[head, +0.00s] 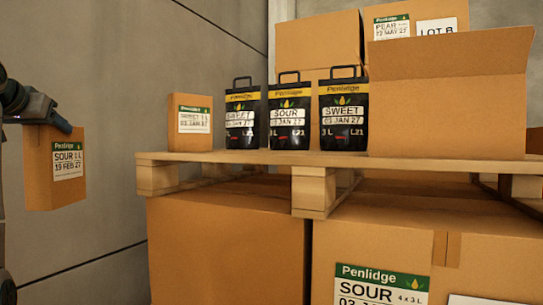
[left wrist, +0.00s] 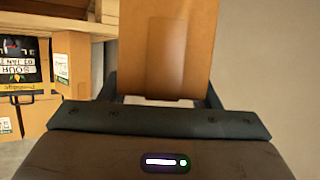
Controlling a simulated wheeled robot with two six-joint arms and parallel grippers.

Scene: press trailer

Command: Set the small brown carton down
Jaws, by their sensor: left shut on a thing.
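The small brown carton (head: 40,180), with a white and green label reading SOUR 1 L, hangs upright in the air at the left of the head view. My left gripper (head: 58,124) is shut on its top end. In the left wrist view the carton (left wrist: 188,45) stands out between the fingers of my left gripper (left wrist: 160,98). The carton is left of the pallet (head: 215,157) and apart from it, with its base lower than the pallet's top. My right gripper is not in view.
On the pallet stand another small carton (head: 190,122) labelled SWEET, several black pouches (head: 290,112) in a row, and an open box (head: 450,105). Large boxes (head: 228,240) are stacked below. A grey wall is behind. Bare pallet shows along the front edge.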

